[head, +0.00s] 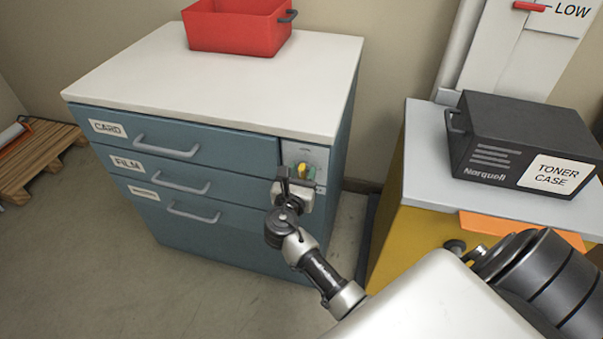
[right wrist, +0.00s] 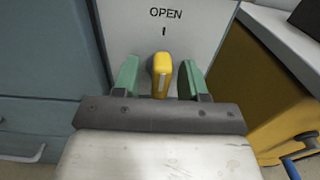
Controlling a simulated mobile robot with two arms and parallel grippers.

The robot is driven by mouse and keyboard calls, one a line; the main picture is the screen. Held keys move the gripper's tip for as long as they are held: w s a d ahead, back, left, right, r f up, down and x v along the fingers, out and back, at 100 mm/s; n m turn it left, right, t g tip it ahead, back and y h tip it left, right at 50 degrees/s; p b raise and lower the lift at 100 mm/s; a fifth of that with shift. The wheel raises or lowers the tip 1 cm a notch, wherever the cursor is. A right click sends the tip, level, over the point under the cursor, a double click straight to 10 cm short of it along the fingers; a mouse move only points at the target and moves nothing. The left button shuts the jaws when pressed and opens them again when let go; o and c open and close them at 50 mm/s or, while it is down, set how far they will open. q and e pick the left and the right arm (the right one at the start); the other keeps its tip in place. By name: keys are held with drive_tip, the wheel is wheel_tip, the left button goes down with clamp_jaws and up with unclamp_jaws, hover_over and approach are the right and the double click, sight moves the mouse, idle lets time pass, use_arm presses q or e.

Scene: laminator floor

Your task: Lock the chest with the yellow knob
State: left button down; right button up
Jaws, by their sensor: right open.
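The chest (head: 215,235) is a teal cabinet with a white top and drawers labelled CARD and FILM; the lowest label is too small to read. The yellow knob (head: 301,168) is on a grey panel (head: 318,157) at the chest's upper right front. In the right wrist view the knob (right wrist: 161,72) stands upright below the word OPEN and a short mark. My right gripper (head: 297,178) is open, with its green fingertips on either side of the knob; gaps show on both sides in the right wrist view (right wrist: 159,80). My left gripper is not in view.
A red bin (head: 235,32) sits on the chest top. To the right, a yellow cabinet (head: 400,245) with a grey top carries a black toner case (head: 510,130). A wooden pallet (head: 40,165) lies at far left. The floor before the chest is clear.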

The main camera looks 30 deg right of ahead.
drive_tip(key=shift+c, duration=0.3)
clamp_jaws()
drive_tip(key=shift+m, duration=0.3)
drive_tip(key=shift+m+b, duration=0.35)
drive_tip(key=shift+m, duration=0.55)
drive_tip(key=m+b, duration=0.2)
drive_tip(key=m, duration=0.3)
drive_tip(key=shift+s+d, duration=0.15)
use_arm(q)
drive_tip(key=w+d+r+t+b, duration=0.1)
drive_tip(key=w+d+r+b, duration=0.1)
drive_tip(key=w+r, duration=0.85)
use_arm(e)
drive_tip(key=m, duration=0.4)
drive_tip(key=shift+f, duration=0.15)
drive_tip(key=m+b, duration=0.2)
drive_tip(key=m, duration=0.1)
drive_tip(key=shift+s+f+b, duration=0.1)
drive_tip(key=shift+b, duration=0.3)
use_arm(q)
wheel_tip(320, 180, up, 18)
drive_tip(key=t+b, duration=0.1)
drive_tip(key=b, duration=0.1)
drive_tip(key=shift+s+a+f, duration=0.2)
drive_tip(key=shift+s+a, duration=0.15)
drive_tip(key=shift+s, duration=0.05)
use_arm(e)
drive_tip(key=m, duration=0.3)
drive_tip(key=shift+d+m, duration=0.1)
drive_tip(key=shift+m, duration=0.3)
